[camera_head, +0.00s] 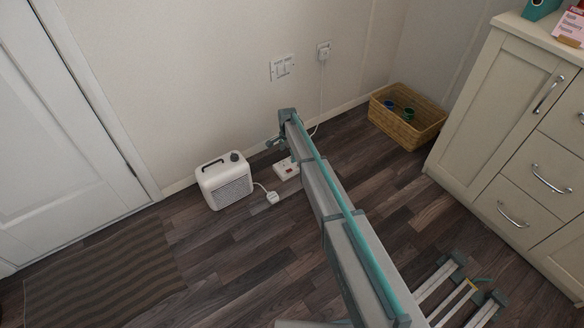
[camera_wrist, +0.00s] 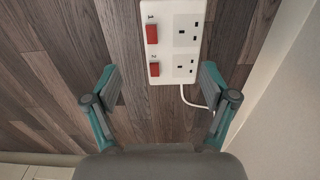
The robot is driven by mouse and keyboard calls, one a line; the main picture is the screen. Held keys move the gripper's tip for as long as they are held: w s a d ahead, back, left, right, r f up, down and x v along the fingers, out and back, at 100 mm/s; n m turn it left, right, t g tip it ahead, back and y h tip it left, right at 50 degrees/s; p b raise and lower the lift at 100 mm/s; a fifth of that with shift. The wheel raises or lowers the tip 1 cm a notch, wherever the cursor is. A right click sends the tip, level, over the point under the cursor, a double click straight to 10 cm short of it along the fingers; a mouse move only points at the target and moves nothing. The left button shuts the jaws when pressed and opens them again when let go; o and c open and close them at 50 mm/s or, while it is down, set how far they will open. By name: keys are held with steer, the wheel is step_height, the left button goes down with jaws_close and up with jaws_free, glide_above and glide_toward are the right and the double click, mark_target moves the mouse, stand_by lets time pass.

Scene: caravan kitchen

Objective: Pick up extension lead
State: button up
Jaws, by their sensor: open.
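The extension lead (camera_head: 285,169) is a white two-socket block with red switches, lying on the wood floor near the wall. Its cable runs up to a plug in the wall socket. In the wrist view the extension lead (camera_wrist: 173,45) lies ahead of and between the fingers, its sockets facing me, with a white cable at its near end. My gripper (camera_wrist: 161,80) is open and empty, one finger on each side; I see no contact. In the head view my gripper (camera_head: 277,143) is small and partly hidden by my arm, close to the extension lead.
A white heater (camera_head: 224,181) stands left of the extension lead, its white plug (camera_head: 272,197) lying on the floor. A wicker basket (camera_head: 407,117) sits in the right corner by the cabinet (camera_head: 505,150). A striped mat (camera_head: 100,275) lies front left. The wall (camera_wrist: 285,110) is close on the wrist view's right.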

mark_target(289, 169)
steer(key=f+b, duration=0.1)
steer(key=f, duration=0.2)
steer(key=f+b, duration=0.2)
steer(key=f, duration=0.1)
steer(key=f+b, duration=0.1)
steer(key=f, duration=0.3)
steer(key=shift+w+d, duration=0.1)
steer(key=shift+d, duration=0.15)
steer(key=shift+r, duration=0.1)
jaws_close()
steer(key=shift+w+a, duration=0.1)
steer(key=shift+w, duration=0.05)
